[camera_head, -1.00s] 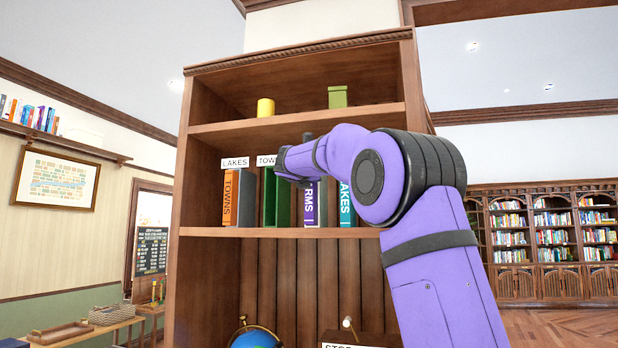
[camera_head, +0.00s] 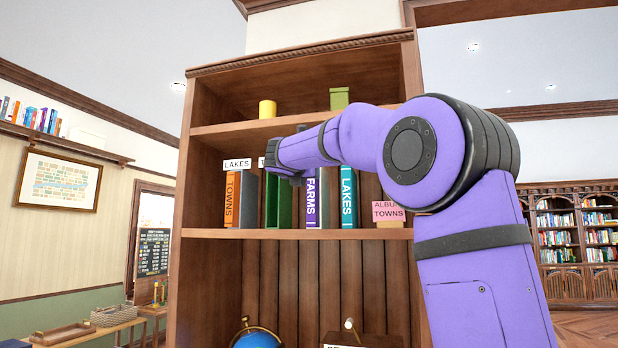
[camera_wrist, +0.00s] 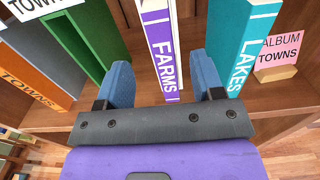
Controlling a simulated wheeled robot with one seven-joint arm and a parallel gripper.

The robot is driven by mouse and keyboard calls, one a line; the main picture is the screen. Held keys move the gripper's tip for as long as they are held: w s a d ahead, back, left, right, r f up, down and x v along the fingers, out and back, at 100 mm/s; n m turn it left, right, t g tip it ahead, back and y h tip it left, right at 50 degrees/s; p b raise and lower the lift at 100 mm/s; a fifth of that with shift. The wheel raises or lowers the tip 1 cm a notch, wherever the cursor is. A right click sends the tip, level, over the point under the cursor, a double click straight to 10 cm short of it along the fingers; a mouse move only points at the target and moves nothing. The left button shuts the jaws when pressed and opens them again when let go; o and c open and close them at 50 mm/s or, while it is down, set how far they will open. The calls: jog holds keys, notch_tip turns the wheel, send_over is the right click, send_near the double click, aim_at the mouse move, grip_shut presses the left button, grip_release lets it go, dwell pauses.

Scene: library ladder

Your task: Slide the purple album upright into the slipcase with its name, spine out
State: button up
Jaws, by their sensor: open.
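The purple album (camera_head: 313,203) stands upright on the middle shelf, its white-edged purple spine lettered FARMS facing out. It also shows in the wrist view (camera_wrist: 162,45). My gripper (camera_wrist: 163,72) is open, one blue finger on each side of that spine in the picture; I cannot tell whether the fingers reach around it. In the head view my gripper (camera_head: 298,178) is in front of the shelf, just left of the album's top. A green case or album (camera_head: 272,205) stands left of it, its name card mostly hidden by my gripper. No FARMS name card is visible.
The orange TOWNS album (camera_head: 230,203) stands at the left under a LAKES card (camera_head: 237,164). The teal LAKES album (camera_head: 349,200) stands close right of the purple one. A pink card (camera_head: 388,211) reading TOWNS is farther right. The shelf above holds a yellow cup (camera_head: 267,109) and green box (camera_head: 339,98).

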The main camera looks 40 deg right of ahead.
jog(key=shift+v, duration=1.7)
